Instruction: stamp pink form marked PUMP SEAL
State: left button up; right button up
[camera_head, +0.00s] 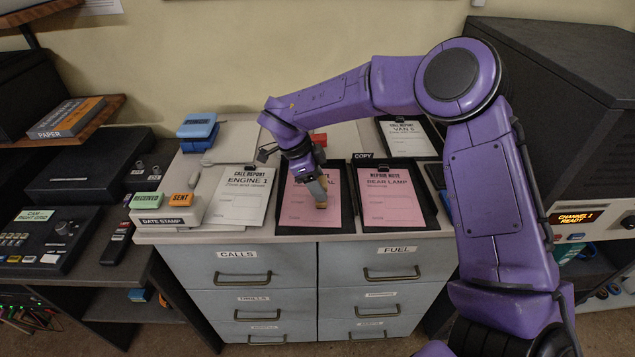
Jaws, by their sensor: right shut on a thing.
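A pink form (299,211) lies on a dark clipboard on the desk, left of another pink form (391,201) headed REPAIR NOTE, REAR LAMP. My right gripper (318,190) points down over the left pink form, shut on a small tan stamp (321,205). The stamp is at or just above the form's lower right part; I cannot tell whether it touches. No mark is readable there. My left gripper is out of view.
A white DATE STAMP holder (171,219) with green RECEIVED and orange SENT blocks stands at the left. A white ENGINE 1 form (243,196) lies beside it. A white VAN 5 form (404,137) lies behind. A dark cabinet (560,75) bounds the right.

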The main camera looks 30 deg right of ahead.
jog(key=shift+f, duration=0.35)
jog(key=shift+f, duration=0.1)
dwell(1.9)
jog(key=shift+p, duration=0.3)
notch_tip(320, 180, up, 7)
jog(key=p, duration=0.7)
jog(key=shift+p, duration=0.35)
